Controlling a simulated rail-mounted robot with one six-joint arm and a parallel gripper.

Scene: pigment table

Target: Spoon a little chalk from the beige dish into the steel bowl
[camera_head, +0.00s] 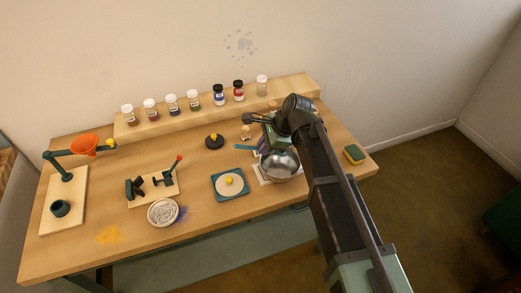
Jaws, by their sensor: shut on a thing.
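The beige dish (163,221) stands near the front edge of the table, left of centre, with pale, whitish chalk in it. The steel bowl (280,165) is shiny and round, on a pale base right of centre. My gripper (263,145) is just behind and left of the bowl, partly hidden by my wrist. It is shut on what looks like the spoon, whose teal handle (242,147) sticks out to the left. The fingertips and the spoon's head are hard to make out, so I cannot tell whether the spoon carries chalk.
A teal square tray (215,193) with a round pale disc and yellow knob lies between dish and bowl. A stand with a red-tipped lever (179,157) is behind the dish. Several jars (195,100) line the rear shelf. An orange lamp (84,145) is left, a sponge (354,154) right.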

